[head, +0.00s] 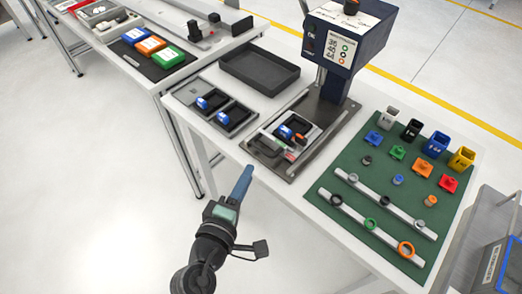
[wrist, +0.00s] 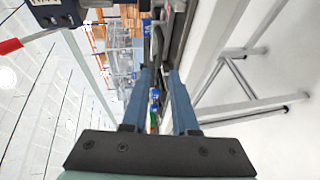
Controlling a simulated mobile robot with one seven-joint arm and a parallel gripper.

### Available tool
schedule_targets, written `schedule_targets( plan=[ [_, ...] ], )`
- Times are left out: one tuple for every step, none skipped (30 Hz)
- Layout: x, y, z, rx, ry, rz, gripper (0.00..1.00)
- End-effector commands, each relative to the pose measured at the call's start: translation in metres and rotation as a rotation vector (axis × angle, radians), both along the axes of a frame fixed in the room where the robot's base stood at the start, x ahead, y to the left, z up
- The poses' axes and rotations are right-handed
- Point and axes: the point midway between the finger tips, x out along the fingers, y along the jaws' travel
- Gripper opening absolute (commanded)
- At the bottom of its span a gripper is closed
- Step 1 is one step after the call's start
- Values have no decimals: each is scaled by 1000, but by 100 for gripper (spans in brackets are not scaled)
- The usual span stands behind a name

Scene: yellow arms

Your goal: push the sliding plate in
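The press (head: 345,40), dark blue with a printed white panel, stands on a dark base plate at the back of the white table. The sliding plate (head: 266,147), grey with dark nests and small blue, orange and red parts on it, lies on that base, out in front of the press head. My gripper (head: 245,172) has blue fingers and is in front of the table's near edge, apart from the plate. In the wrist view my gripper (wrist: 160,72) shows a gap between its fingers, with nothing held. Small blue parts show beyond the gap; which ones I cannot tell.
A dark tray with blue parts (head: 228,121) and an empty black tray (head: 258,72) lie left of the press. A green mat (head: 350,160) with coloured blocks, rings and rails lies right. Another table (head: 90,45) stands at left. The floor (head: 90,200) before the tables is clear.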

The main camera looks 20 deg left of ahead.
Motion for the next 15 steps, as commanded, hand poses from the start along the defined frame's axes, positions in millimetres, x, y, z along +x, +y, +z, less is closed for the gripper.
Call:
schedule_targets(
  plan=[
    [12, 0, 0, 1, -2, -1, 27],
    [18, 1, -1, 1, -3, 0, 27],
    [25, 2, -3, 1, -3, 0, 27],
    [31, 2, -4, 0, -3, 0, 27],
    [37, 2, -5, 1, -3, -1, 27],
    [44, 2, -7, 1, -2, -1, 27],
    [49, 2, -8, 1, -2, -1, 27],
    [54, 2, -9, 2, -2, -2, 27],
    [60, 3, -10, 2, -2, -2, 27],
    [64, 3, -11, 2, -2, -2, 27],
    [68, 3, -12, 2, -2, -2, 27],
    [72, 3, -14, 2, -1, -1, 27],
    [75, 3, -14, 3, -2, -2, 27],
    [77, 4, -15, 3, -1, -2, 27],
    [80, 4, -16, 3, -1, -1, 27]
  ],
)
